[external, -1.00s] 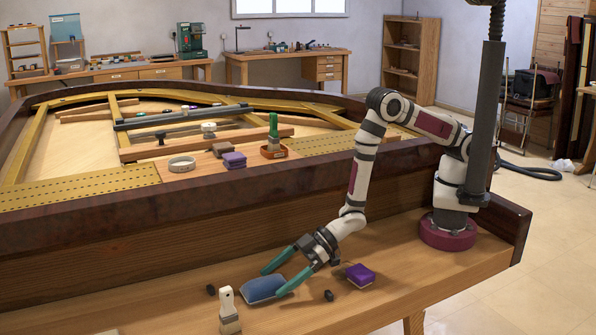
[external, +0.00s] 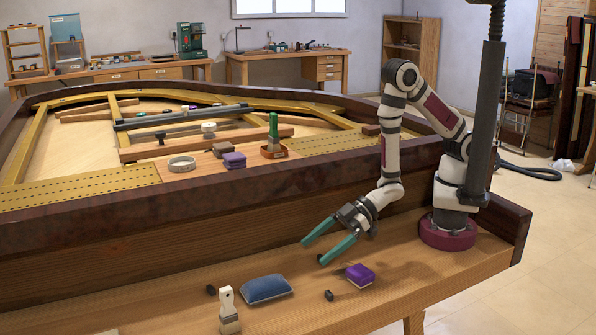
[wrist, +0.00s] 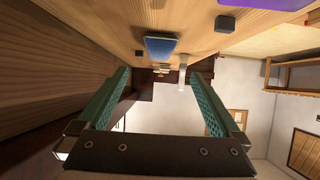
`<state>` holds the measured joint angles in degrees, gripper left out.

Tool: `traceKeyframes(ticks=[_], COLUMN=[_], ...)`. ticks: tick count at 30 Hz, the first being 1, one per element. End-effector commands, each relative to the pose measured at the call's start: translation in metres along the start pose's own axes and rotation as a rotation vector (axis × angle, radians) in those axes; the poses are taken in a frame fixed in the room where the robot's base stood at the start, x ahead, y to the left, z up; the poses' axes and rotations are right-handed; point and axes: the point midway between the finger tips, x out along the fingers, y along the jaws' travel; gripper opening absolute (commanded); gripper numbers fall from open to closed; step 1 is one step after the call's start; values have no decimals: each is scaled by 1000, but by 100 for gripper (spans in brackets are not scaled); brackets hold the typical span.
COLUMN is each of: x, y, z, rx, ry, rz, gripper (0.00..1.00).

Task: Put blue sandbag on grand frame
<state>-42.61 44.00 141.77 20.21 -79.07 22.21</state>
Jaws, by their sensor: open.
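The blue sandbag (external: 266,289) lies flat on the wooden ledge in front of the piano. It also shows in the wrist view (wrist: 161,46), beyond the fingertips. My gripper (external: 312,253) is open and empty, with green fingers. It hangs above the ledge, to the right of the sandbag and apart from it. In the wrist view my gripper (wrist: 159,76) shows both fingers spread. The grand frame (external: 75,190) is the gold metal frame inside the dark piano rim, behind the ledge.
The tall piano rim (external: 200,205) separates ledge and frame. On the frame side sit a tape ring (external: 182,164), a purple block (external: 234,160) and a green-handled brush (external: 273,128).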

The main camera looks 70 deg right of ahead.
Motion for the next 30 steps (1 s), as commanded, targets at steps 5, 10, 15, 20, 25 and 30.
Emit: traceKeyframes(ticks=[5,10,15,20,25,30], x=[46,85,66,43,59,94], y=[5,2,-1,-4,-5,-5], z=[-15,-58,-109,-134,-112,-77], rx=[28,9,-16,-10,-5,-4], ry=[-124,-413,-663,-776,-801,-800], rz=[22,16,6,0,-1,-1], gripper=[100,100,100,100,100,100])
